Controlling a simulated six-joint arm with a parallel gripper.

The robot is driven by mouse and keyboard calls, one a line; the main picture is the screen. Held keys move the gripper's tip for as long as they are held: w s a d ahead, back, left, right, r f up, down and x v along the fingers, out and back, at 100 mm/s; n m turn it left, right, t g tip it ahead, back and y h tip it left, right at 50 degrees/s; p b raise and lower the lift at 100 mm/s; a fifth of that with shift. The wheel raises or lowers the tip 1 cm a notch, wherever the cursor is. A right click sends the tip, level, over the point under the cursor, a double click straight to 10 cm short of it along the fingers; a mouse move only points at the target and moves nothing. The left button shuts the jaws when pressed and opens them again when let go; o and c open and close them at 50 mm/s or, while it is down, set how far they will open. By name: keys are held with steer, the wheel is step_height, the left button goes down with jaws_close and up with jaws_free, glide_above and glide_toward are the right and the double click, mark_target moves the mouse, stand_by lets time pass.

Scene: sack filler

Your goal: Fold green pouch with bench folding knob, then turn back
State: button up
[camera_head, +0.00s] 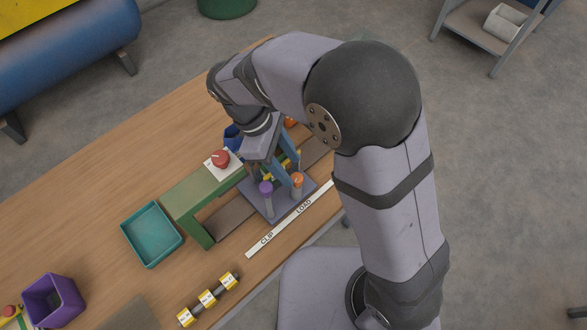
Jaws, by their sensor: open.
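My gripper (276,165) points down over the middle of the bench fixture, its blue-grey fingers apart. Below it is a purple-grey plate (258,199) bearing a purple-topped post (266,188) and an orange-topped post (298,181). A red knob (221,158) sits on a white plate on the green bench frame (187,198), left of my gripper. I cannot tell which knob is the folding knob. I cannot make out a green pouch; my arm and gripper hide part of the fixture. Whether anything lies between the fingers is unclear.
A white strip (290,220) reading CLIP and LOAD lies along the front. A teal tray (152,259) and a purple bin (52,302) stand to the left. A yellow-banded roller (208,298) lies near the front edge. Bare wood (100,205) is clear at left.

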mark_target(296, 177)
steer(key=shift+p+x, duration=0.35)
steer(key=shift+x, duration=1.45)
steer(key=c, duration=1)
steer(key=shift+w+r+m+g+p, duration=0.15)
steer(key=shift+m+g+p, duration=0.45)
steer(key=shift+m, duration=0.5)
steer(key=shift+c, duration=0.2)
steer(key=m+y, duration=0.1)
steer(key=m, duration=0.1)
steer(key=shift+m+g+p, duration=0.3)
steer(key=o, duration=1)
steer(key=shift+o, duration=0.2)
